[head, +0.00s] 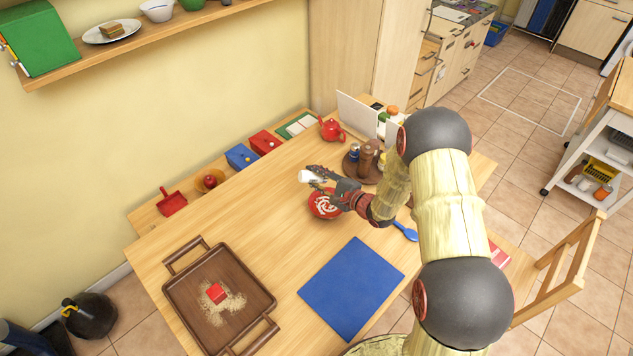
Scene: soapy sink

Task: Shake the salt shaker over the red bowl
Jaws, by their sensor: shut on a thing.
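My gripper (322,175) is shut on the salt shaker (309,177), a small white piece at the fingertips. The shaker looks tipped onto its side, but it is too small to tell its exact tilt. It is held above the table, over or just behind the red bowl (315,210). The bowl stands on the wooden table with something white in a swirl inside it. My gripper and wrist hide part of the bowl's right side. No falling salt can be made out.
A round brown rack (352,171) with bottles stands close behind my gripper. A red teapot (331,129) is farther back. A blue mat (352,288), a blue spoon (405,231) and a brown tray (182,296) with a red block and crumbs lie nearer. Table between tray and bowl is clear.

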